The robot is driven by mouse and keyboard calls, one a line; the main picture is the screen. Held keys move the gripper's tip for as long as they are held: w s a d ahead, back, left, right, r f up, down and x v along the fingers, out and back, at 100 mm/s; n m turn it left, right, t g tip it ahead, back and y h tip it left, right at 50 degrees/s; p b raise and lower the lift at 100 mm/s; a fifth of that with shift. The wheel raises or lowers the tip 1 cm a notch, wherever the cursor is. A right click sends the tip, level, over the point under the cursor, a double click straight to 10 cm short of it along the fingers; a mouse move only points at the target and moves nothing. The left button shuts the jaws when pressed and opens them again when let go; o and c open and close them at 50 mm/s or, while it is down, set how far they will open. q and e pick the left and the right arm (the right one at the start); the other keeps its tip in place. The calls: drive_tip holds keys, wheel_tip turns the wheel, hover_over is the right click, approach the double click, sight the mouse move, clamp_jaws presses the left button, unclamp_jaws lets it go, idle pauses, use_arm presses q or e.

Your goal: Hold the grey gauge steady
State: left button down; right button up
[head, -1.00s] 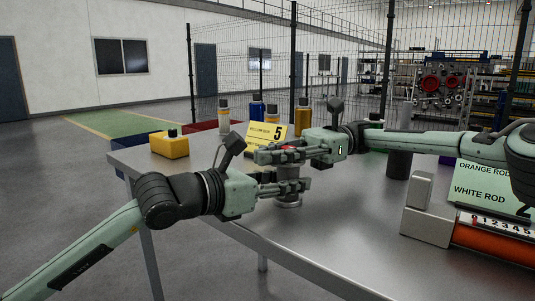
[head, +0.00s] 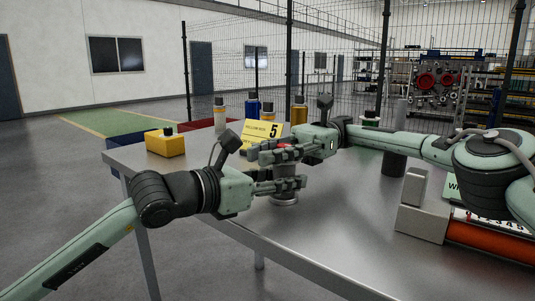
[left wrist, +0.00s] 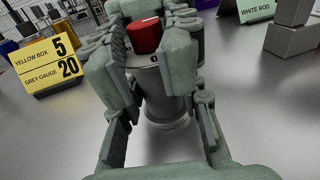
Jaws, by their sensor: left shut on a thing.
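The grey gauge (left wrist: 165,105) is a grey cylinder with a red knob (left wrist: 146,35) on top, standing upright on the metal table. In the head view its lower part (head: 285,199) shows just below my left gripper (head: 300,186). My left gripper is shut on the gauge's body from the left side, its fingers on both sides in the left wrist view. My right gripper (head: 258,155) reaches in from the right, just above the left one, at the height of the red knob. The fingers overlap the knob, so their grip is hidden.
A yellow sign (left wrist: 50,64) reads yellow box 5, grey gauge 20. A yellow box (head: 165,144) stands at the table's left corner. Several bottles (head: 220,115) stand behind. The table front is clear.

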drive_tip(key=shift+o, duration=0.7)
drive_tip(key=shift+w, duration=0.1)
